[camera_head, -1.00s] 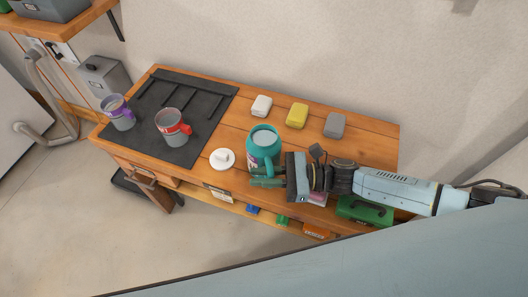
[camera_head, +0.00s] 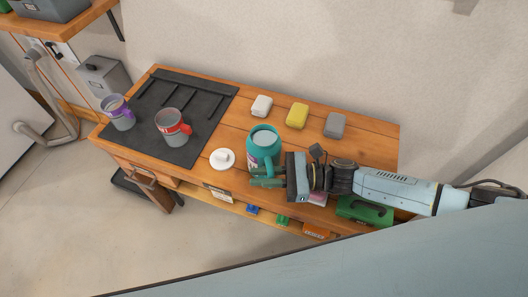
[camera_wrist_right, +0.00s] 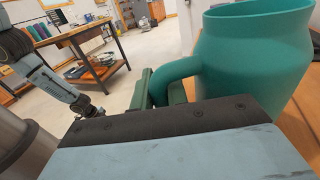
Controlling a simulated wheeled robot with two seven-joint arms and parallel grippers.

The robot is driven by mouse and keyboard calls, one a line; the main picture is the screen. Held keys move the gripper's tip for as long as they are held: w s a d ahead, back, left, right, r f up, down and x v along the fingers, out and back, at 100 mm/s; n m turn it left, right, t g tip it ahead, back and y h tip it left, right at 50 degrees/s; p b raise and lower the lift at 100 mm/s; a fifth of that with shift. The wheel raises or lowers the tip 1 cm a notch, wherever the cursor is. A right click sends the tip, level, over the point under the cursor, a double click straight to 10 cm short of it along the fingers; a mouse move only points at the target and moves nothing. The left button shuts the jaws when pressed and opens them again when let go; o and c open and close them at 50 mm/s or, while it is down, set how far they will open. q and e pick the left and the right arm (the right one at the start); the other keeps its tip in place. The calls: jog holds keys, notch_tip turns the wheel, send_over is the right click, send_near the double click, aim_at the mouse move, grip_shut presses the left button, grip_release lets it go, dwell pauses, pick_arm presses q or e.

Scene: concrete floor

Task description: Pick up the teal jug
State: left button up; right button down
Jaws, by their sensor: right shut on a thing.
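The teal jug (camera_head: 263,141) stands upright on the wooden workbench, right of the dark mat. Its top is open and looks pale inside. In the right wrist view the jug (camera_wrist_right: 255,60) fills the right side, with its handle (camera_wrist_right: 172,72) toward the gripper. My right gripper (camera_head: 262,182) reaches in from the right at the jug's near side. Its green fingers (camera_wrist_right: 160,88) are shut on the jug's handle. The handle's lower part is hidden behind the gripper body. My left gripper is not in the head view.
A white round lid (camera_head: 222,159) lies just left of the jug. White, yellow (camera_head: 297,115) and grey blocks lie behind. A green case (camera_head: 365,211) sits below the arm.

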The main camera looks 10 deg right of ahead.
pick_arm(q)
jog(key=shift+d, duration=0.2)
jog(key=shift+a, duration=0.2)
pick_arm(e)
jog(key=shift+r, duration=0.1)
